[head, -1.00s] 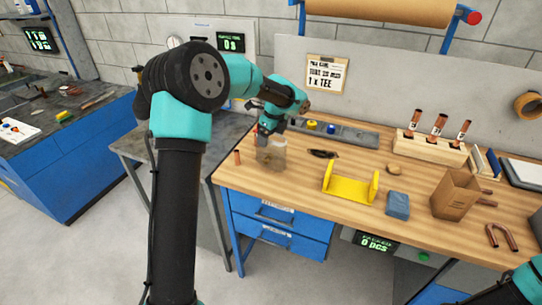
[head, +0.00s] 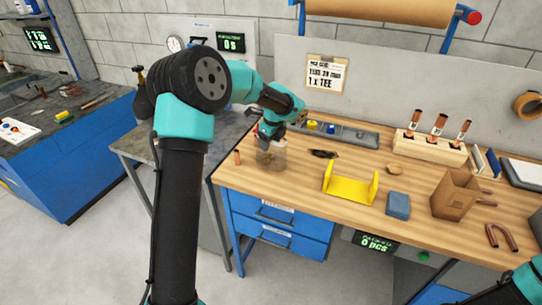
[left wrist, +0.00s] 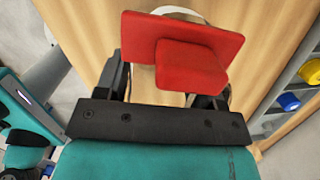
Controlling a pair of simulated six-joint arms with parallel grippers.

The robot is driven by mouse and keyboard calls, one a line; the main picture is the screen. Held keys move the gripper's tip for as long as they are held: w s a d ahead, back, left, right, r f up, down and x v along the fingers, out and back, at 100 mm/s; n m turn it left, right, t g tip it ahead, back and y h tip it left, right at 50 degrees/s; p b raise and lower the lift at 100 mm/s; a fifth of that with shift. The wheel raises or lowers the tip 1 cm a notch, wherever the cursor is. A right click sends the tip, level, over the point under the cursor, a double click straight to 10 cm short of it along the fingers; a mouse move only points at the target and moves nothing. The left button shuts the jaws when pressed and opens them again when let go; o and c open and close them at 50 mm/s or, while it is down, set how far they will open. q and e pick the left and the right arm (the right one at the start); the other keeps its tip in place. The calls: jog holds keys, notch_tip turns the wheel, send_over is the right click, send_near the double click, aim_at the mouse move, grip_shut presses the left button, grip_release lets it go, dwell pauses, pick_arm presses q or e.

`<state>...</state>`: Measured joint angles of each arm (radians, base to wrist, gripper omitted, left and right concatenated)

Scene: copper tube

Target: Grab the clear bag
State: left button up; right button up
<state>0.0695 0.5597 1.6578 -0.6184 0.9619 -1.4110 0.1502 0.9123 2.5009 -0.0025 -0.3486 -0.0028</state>
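The clear bag (head: 271,157) is a see-through upright shape on the left end of the wooden bench, with something brownish low inside or behind it. My left gripper (head: 266,137) points down at the bag's top from above. In the left wrist view red parts (left wrist: 185,48) cover the finger area, so I cannot see whether the fingers are open or touching the bag. A pale curved rim, likely the bag's mouth (left wrist: 178,11), shows just beyond the red parts. My right gripper is out of view; only part of that arm shows at lower right.
A short copper piece (head: 237,158) stands left of the bag. A grey tray (head: 345,133) with yellow and blue items is behind. A yellow holder (head: 350,185), blue block (head: 398,205) and cardboard box (head: 455,193) stand to the right. The bench's front-left edge is close.

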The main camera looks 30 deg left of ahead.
pick_arm(q)
jog(key=c, duration=0.7)
jog(key=shift+r, duration=0.1)
jog(key=shift+c, duration=0.2)
jog(key=s+d+r, duration=0.2)
jog(key=s+d, duration=0.2)
jog(key=s, duration=0.2)
jog(key=s+d+r, duration=0.2)
jog(key=s+d, duration=0.2)
jog(key=s, duration=0.3)
jog(key=shift+s+d+r, duration=0.25)
jog(key=shift+s+r, duration=0.05)
jog(key=shift+r, duration=0.1)
